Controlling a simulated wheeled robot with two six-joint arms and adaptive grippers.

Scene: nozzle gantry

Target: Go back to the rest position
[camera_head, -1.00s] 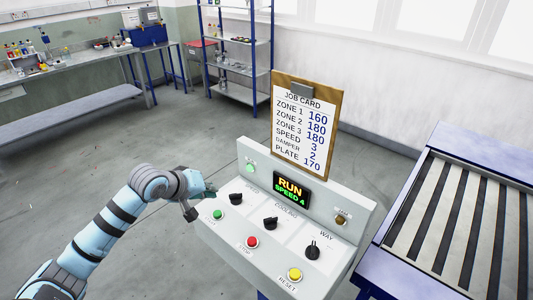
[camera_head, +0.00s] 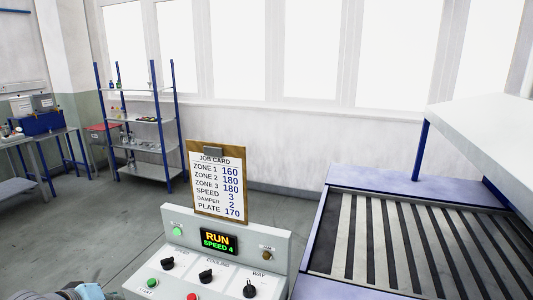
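My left arm shows only as a small piece of blue-grey link at the bottom left edge of the head view, and its gripper is out of the picture. My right arm and gripper are not in view. The control console (camera_head: 180,222) stands at the bottom middle. Its display (camera_head: 218,241) reads RUN, SPEED 4. A green lamp (camera_head: 178,231) is lit at the display's left. Three black knobs, a green button (camera_head: 152,282) and a partly cut-off red button (camera_head: 192,296) are on the panel. The job card (camera_head: 217,183) stands upright behind the console.
Blue shelving (camera_head: 153,121) and a workbench (camera_head: 30,140) stand at the back left. Grey floor (camera_head: 110,220) is clear left of the console.

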